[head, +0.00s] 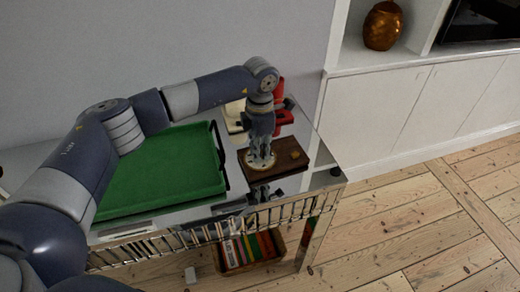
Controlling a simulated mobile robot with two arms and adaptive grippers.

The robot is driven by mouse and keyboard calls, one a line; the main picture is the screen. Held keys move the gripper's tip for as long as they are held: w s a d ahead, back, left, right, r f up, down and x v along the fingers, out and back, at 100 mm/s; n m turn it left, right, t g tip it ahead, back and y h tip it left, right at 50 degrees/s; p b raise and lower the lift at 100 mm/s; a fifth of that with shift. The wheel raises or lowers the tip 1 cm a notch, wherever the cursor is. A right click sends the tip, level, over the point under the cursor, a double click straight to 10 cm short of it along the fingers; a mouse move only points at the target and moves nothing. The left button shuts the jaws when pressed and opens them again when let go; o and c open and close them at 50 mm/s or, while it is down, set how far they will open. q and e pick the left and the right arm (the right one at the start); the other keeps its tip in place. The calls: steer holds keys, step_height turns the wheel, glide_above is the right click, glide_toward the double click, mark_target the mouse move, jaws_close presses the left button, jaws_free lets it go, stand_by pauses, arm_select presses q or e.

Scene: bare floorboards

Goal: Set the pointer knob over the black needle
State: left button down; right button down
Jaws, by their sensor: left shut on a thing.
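A dark brown wooden board (288,168) lies at the right end of a shiny metal cart top. A pale round dial (261,166) sits on its left part. My left gripper (262,155) points straight down over the dial, with its fingers shut at the dial's middle. The pointer knob is hidden between the fingers, and I cannot make out which way it points. The black needle cannot be told apart at this size. A small brown piece (295,154) sits on the board to the right of the dial. My right gripper is out of view.
A green tray (160,175) with black handles fills the cart's left part. Red (284,116) and cream objects stand behind the board. A wire rail (215,229) runs along the cart's front. A crate of coloured items (250,252) sits below. The floor at right is clear.

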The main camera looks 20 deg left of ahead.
arm_select(q)
steer(key=shift+w+r, duration=0.1)
steer(key=c, duration=1.6)
jaws_free()
steer(key=shift+o, duration=0.3)
step_height(320, 180, up, 12)
